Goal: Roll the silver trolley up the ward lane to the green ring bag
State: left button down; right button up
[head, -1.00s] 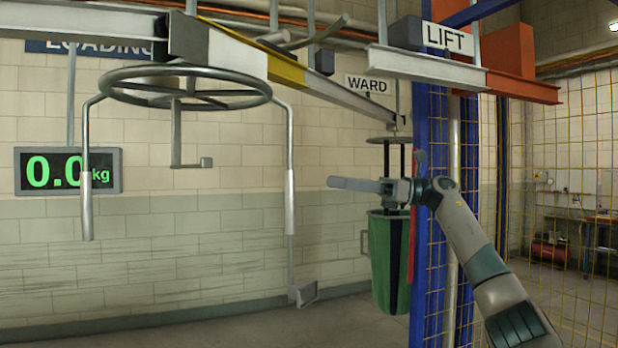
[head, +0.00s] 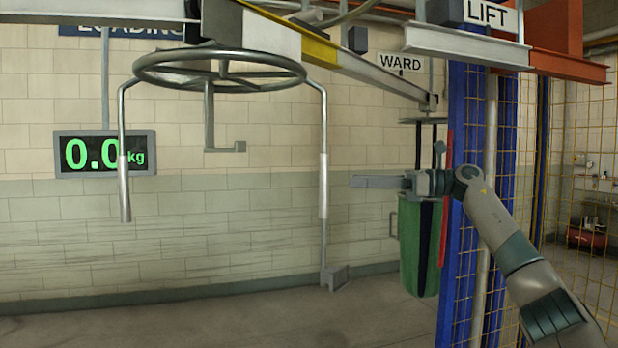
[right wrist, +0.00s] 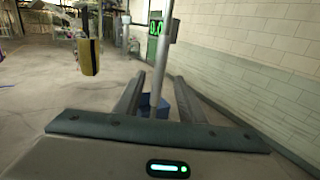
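The silver trolley (head: 220,68) hangs under the overhead rail at upper left, a grey ring with two bent legs and pale sleeves. My right gripper (head: 354,181) points left toward its right leg (head: 324,185), with a small gap between them. In the right wrist view the fingers (right wrist: 158,100) are apart and empty. The leg (right wrist: 162,60) stands ahead, in line with the space between them. A green bag with a dark strap (head: 411,240) hangs below the WARD sign, partly hidden by my right arm; a ring (head: 423,121) shows above it. My left gripper is out of view.
A blue post (head: 462,210) and yellow mesh stand right of the green bag. The WARD rail (head: 385,75) slopes back to the right. A scale display (head: 105,153) reads 0.0 kg. A yellow bag (right wrist: 88,57) hangs at left in the wrist view. The floor below is clear.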

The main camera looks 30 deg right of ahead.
jog(key=p+x, duration=0.5)
jog(key=x, duration=0.8)
jog(key=shift+w+a, duration=0.25)
jog(key=shift+w, duration=0.1)
jog(key=shift+f, duration=0.1)
jog(key=shift+c, duration=0.3)
grip_shut()
